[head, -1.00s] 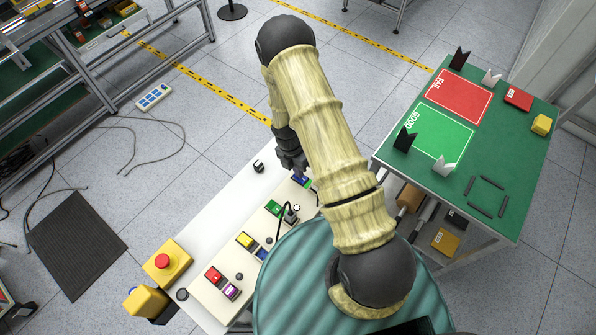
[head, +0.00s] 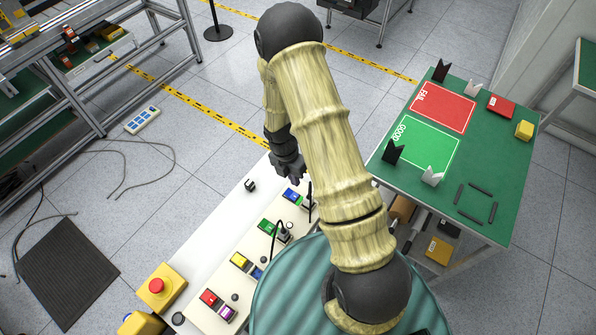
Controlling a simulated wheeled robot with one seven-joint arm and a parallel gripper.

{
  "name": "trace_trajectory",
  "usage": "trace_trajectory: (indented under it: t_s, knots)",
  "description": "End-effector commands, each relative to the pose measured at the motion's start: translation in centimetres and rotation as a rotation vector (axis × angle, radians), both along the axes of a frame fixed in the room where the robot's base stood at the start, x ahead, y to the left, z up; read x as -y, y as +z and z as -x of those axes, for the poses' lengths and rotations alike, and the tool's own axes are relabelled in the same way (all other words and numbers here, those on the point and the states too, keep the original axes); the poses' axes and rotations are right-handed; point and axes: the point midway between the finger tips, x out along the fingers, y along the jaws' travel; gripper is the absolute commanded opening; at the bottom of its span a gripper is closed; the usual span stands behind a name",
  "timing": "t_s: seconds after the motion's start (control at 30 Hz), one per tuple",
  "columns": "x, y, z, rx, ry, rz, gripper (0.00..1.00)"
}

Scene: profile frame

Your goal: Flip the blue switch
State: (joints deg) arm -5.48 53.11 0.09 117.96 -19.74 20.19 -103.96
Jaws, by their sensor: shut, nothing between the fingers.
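The blue switch (head: 292,195) is at the far end of the pale control panel (head: 268,212), in a row with the green, yellow and red switches. My gripper (head: 293,179) is shut and empty. It hangs just beyond the blue switch in the picture, close to it. I cannot tell whether the fingers touch it. Which way the switch is tipped is too small to tell.
Green switch (head: 265,225), yellow switch (head: 239,259) and red switch (head: 209,297) line the panel, with a black cable near the green one. A yellow emergency-stop box (head: 161,287) stands at lower left. A green-topped table (head: 487,150) is at right.

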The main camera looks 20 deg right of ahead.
Motion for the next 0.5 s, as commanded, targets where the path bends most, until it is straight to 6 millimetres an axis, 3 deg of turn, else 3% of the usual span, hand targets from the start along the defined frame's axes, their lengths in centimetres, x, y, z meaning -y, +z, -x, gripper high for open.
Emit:
trace_trajectory:
  t_s: [0.3, 0.5]
  knots:
    - [0.5, 3.8, 0.7, 0.004, 0.000, 0.000, 0.00]
    - [0.8, 5.2, 1.0, 0.001, 0.000, 0.000, 0.00]
